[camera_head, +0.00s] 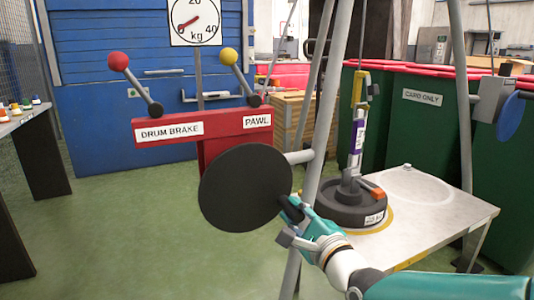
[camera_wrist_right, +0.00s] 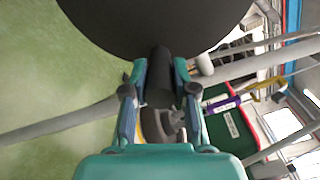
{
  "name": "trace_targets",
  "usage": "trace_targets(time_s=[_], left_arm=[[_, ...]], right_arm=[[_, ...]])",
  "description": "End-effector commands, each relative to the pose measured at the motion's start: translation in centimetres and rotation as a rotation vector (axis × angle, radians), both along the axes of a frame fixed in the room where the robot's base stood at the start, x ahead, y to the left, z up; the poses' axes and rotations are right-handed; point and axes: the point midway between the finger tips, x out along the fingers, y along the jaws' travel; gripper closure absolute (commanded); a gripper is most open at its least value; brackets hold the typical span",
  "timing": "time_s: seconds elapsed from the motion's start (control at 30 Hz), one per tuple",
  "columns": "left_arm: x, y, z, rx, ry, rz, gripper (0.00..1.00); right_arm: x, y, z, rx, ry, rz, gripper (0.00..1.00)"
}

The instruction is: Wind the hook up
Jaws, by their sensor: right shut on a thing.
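The winch's black crank disc (camera_head: 245,188) stands in front of the red winch beam (camera_head: 200,122). My right gripper (camera_head: 293,212) is shut on the dark crank handle (camera_wrist_right: 160,78) at the disc's lower right edge. The yellow hook (camera_head: 358,88) hangs between the tripod legs, above a purple and white sling (camera_head: 357,135). The sling runs down to a dark round weight (camera_head: 352,208) on the pale table; whether the weight touches the table is unclear. The red-knobbed drum brake lever (camera_head: 136,80) and yellow-knobbed pawl lever (camera_head: 240,75) both lean up and left. My left gripper is not seen.
A kg dial (camera_head: 195,22) has its red pointer toward the lower left. Grey tripod legs (camera_head: 320,110) stand close beside the crank. The pale table (camera_head: 440,212) has an empty ringed spot at right. Green bins (camera_head: 420,130) stand behind. The green floor at left is clear.

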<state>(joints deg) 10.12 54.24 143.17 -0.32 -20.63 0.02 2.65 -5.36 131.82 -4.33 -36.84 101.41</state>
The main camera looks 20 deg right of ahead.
Motion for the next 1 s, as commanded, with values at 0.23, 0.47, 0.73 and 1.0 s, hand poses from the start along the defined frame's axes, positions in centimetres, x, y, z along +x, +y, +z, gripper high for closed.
trace_targets(time_s=[0.23,0.47,0.73,1.0], left_arm=[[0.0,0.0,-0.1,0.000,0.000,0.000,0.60],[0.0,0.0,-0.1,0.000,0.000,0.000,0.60],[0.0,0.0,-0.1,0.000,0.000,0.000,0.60],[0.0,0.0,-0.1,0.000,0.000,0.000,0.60]], right_arm=[[0.0,1.0,-2.1,0.171,0.023,0.002,1.00],[-0.1,1.7,-2.9,0.293,0.022,0.002,1.00],[-0.1,1.7,-2.9,0.300,0.021,0.003,1.00],[0.0,2.5,-3.5,0.393,0.023,0.005,1.00]])
